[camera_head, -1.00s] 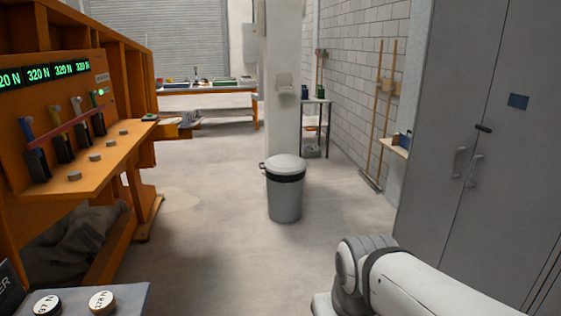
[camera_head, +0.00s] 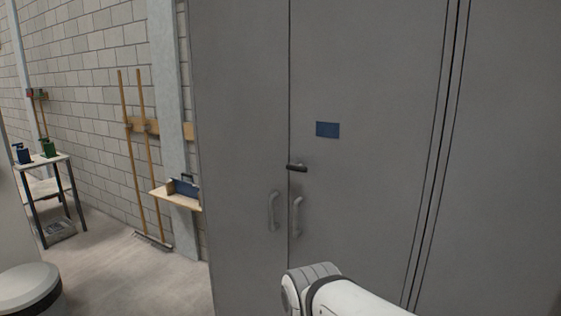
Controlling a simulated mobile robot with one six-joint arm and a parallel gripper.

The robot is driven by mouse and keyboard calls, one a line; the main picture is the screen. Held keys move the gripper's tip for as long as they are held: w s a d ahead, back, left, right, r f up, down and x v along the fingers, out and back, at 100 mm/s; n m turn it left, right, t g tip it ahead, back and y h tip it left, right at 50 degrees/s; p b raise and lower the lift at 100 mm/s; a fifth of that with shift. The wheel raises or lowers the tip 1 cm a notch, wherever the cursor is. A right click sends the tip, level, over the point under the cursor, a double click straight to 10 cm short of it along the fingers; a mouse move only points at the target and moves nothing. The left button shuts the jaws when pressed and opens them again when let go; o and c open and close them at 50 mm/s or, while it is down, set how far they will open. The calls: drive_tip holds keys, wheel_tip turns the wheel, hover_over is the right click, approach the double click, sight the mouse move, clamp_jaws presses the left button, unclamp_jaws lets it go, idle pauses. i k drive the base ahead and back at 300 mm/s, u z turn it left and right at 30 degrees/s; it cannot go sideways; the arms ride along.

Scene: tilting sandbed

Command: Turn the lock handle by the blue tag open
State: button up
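A grey double-door cabinet (camera_head: 380,80) fills the middle and right of the view. A blue tag (camera_head: 328,130) is on its right-hand door. A small dark lock handle (camera_head: 297,167) sits below and left of the tag, by the seam between the doors, and lies about level. Two grey pull handles, one on the left door (camera_head: 274,211) and one on the right door (camera_head: 297,217), hang upright below it. The doors look shut. Part of my white arm shows at the bottom, in front of the cabinet. My gripper is outside the view.
A small wall shelf (camera_head: 174,197) with a blue box (camera_head: 186,187) is left of the cabinet. Long wooden poles lean on the brick wall. A side table (camera_head: 42,163) stands farther left. A bin's lid (camera_head: 25,285) shows at bottom left. Clear floor (camera_head: 150,280) lies between.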

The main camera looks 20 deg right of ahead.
sight(299, 167)
drive_tip(key=z, duration=0.5)
drive_tip(key=i, duration=1)
drive_tip(key=z, duration=0.3)
drive_tip(key=k, duration=0.9)
drive_tip(key=z, duration=0.2)
drive_tip(key=i, duration=0.9)
drive_tip(key=u, duration=0.1)
